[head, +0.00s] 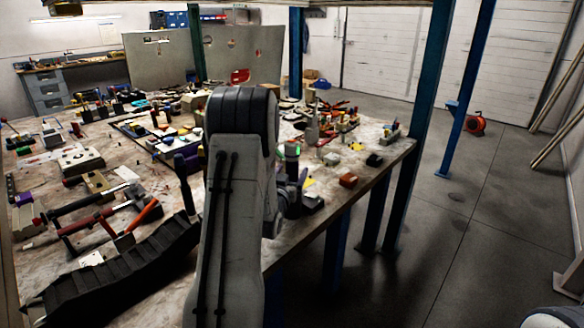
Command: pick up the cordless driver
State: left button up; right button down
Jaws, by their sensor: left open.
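My left arm rises through the middle of the head view and bends over the near right part of the workbench (100,255). I cannot make out the cordless driver for certain; a slim grey upright tool (312,132) stands farther back, just right of my arm. My right gripper is not in view.
The bench is crowded with tools, including a black ridged strip (120,265) and an orange-handled hammer (140,216). A reddish block (348,180) lies near the right edge. Blue posts (418,120) stand beside the bench. The floor (480,230) on the right is mostly clear.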

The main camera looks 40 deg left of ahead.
aim_at(295, 166)
pick_arm(q)
jog(key=x, duration=0.3)
jog(key=shift+w+p, duration=0.25)
jog(key=shift+p, duration=0.1)
grip_shut()
dwell(1.1)
